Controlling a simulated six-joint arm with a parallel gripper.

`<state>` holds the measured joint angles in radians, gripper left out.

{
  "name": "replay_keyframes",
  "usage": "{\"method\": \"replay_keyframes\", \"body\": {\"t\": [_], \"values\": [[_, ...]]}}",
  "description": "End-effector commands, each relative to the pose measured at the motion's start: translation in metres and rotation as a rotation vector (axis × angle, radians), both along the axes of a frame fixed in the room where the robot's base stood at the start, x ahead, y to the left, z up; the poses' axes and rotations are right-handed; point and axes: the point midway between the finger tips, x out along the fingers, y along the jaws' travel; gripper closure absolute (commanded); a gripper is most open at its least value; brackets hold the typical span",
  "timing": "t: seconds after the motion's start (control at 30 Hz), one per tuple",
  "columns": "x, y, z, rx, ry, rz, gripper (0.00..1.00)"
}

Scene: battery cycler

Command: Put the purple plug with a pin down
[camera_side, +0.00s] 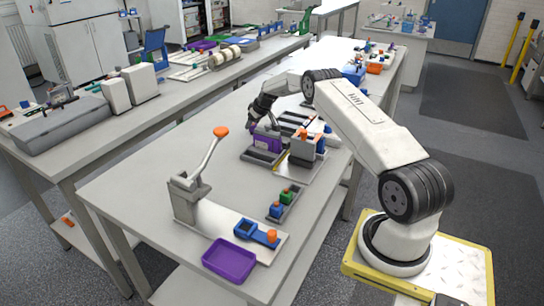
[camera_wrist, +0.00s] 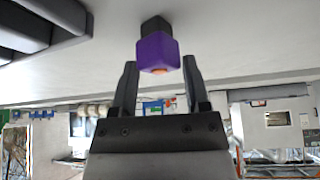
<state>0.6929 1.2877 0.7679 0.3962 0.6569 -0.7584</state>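In the wrist view a small purple plug (camera_wrist: 158,54) sits between the fingertips of my gripper (camera_wrist: 159,64). The pin itself cannot be made out. In the side view my gripper (camera_side: 254,115) is over the far left part of the bench, by a purple block (camera_side: 268,138); the held plug is too small to tell there.
A grey tray (camera_side: 258,157) lies below my gripper. Blue and green plugs (camera_side: 282,203) stand in a rack nearer the front. A lever press (camera_side: 187,195) and a purple bin (camera_side: 229,260) are at the front. The bench left of the rack is clear.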

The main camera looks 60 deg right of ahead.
Motion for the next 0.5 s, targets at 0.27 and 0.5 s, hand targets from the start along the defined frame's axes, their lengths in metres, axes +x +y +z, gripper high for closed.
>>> {"method": "replay_keyframes", "body": {"t": [0.27,0.5], "values": [[0.0001,0.0000,0.0003,0.000,0.000,0.000,1.00],[0.0001,0.0000,0.0022,0.000,-0.001,0.000,1.00]]}}
